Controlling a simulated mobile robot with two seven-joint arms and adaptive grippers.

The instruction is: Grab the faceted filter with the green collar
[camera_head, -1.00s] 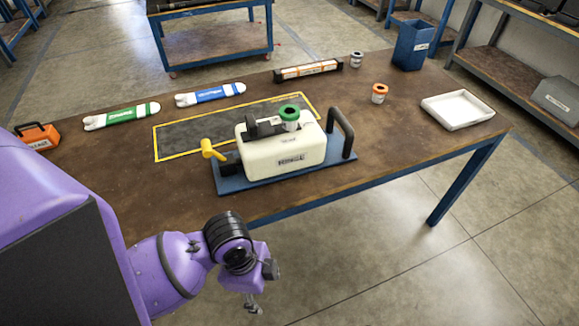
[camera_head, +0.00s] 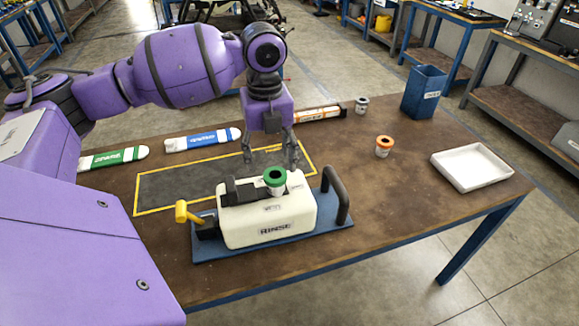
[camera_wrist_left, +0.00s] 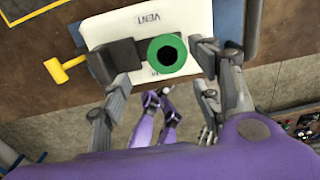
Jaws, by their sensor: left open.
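The filter with the green collar (camera_head: 275,178) stands upright on top of the cream RINSE tank (camera_head: 300,212), its pale body partly below the collar. In the left wrist view the green collar (camera_wrist_left: 167,55) shows from above as a ring with a dark hole, between my fingers in the picture. My left gripper (camera_head: 271,155) is open and empty, pointing down, just above and behind the filter in the head view. I see no contact with it. My right gripper is not in view.
The tank sits on a blue base (camera_head: 225,250) with a yellow lever (camera_head: 184,212) and a dark upright handle (camera_head: 338,192). An orange-collared filter (camera_head: 384,146), a grey-topped one (camera_head: 361,105), a white tray (camera_head: 471,167) and a blue bin (camera_head: 424,92) stand to the right.

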